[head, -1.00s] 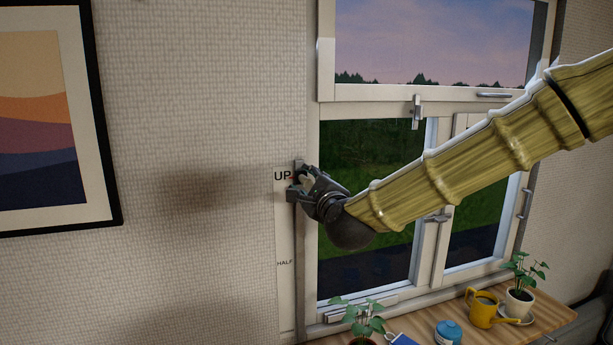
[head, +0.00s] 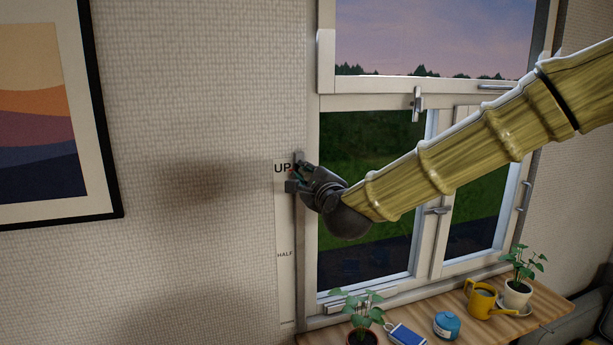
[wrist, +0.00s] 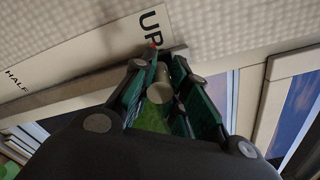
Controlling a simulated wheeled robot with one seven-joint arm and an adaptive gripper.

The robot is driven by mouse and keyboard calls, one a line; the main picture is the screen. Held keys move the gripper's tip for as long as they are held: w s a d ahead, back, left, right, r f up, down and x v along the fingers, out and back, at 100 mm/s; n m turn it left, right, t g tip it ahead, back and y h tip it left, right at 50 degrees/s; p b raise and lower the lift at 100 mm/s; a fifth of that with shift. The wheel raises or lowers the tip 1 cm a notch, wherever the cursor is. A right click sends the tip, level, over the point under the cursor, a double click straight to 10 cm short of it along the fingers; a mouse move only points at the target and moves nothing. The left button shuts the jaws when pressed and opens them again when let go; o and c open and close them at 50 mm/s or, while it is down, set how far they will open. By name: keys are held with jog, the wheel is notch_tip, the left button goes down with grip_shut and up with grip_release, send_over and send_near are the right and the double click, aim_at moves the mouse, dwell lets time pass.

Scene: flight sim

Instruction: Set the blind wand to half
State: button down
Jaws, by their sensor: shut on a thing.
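The blind wand's marked strip (head: 285,220) runs down the wall left of the window, with UP near its top and HALF lower down. My gripper (head: 297,179) is at the UP mark, at the dark rail (head: 298,240) beside the strip. In the wrist view my gripper (wrist: 160,80) has its green-padded fingers on either side of a pale round knob (wrist: 159,93), shut on it. A small red pointer (wrist: 153,45) shows next to the word UP. The fingers hide most of the knob in the head view.
Window handles (head: 418,103) stick out at right.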

notch_tip(320, 180, down, 25)
jog(key=b, duration=2.1)
jog(key=c, duration=1.4)
grip_release()
jog(key=shift+c, duration=0.2)
jog(key=shift+o, duration=0.5)
jog(key=shift+s, duration=0.1)
jog(key=v, duration=1.2)
jog(key=shift+r, duration=0.1)
